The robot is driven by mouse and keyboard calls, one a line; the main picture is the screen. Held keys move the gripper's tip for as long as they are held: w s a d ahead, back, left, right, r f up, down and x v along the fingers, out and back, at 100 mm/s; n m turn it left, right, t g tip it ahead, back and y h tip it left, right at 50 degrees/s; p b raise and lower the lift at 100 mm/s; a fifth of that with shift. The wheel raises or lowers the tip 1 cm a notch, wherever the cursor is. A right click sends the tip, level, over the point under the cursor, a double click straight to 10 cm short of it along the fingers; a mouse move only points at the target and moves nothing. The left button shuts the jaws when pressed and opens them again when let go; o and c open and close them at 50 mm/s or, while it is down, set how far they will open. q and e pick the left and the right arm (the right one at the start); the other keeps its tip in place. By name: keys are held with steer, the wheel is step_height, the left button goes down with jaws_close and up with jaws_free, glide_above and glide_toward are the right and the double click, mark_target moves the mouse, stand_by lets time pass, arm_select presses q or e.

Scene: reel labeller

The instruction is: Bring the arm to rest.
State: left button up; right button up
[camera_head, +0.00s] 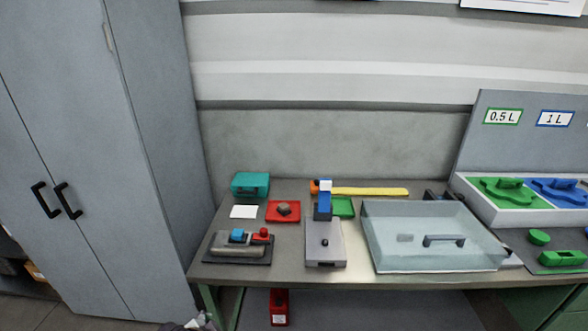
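A small grey piece at the bottom edge of the head view, left of the middle, looks like part of my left gripper (196,322). It is cut off by the frame, so its fingers cannot be made out. It is low in front of the workbench (290,279), apart from everything on the bench. My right gripper is not in view. On the bench stands a grey device (325,250) with a blue upright and a white top. A dark base with a grey block (238,248) carries a blue and a red piece.
A red tray (272,217) with a brown piece, a white sheet (243,212), a teal case (250,185), a green tray (347,207) and a yellow bar (365,191) lie on the bench. A clear lidded box (430,258) stands right. A grey cabinet (95,120) stands left.

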arm_select(q)
steer(key=shift+s+a+f+n+g, duration=0.65)
steer(key=shift+s+n+g, duration=0.55)
steer(key=shift+s+n, duration=2.7)
steer(key=s+f+g, duration=0.1)
steer(key=s+f, duration=0.2)
steer(key=f, duration=3)
steer(key=s+a+f, duration=0.2)
steer(key=s+f, duration=0.8)
steer(key=s, duration=0.1)
steer(key=s+a+f+g, duration=0.1)
steer(key=s+a+f, duration=0.1)
steer(key=s+f, duration=0.7)
steer(key=shift+s+f+m+g, duration=0.3)
steer(key=shift+s+f+m, duration=0.1)
steer(key=shift+s, duration=0.7)
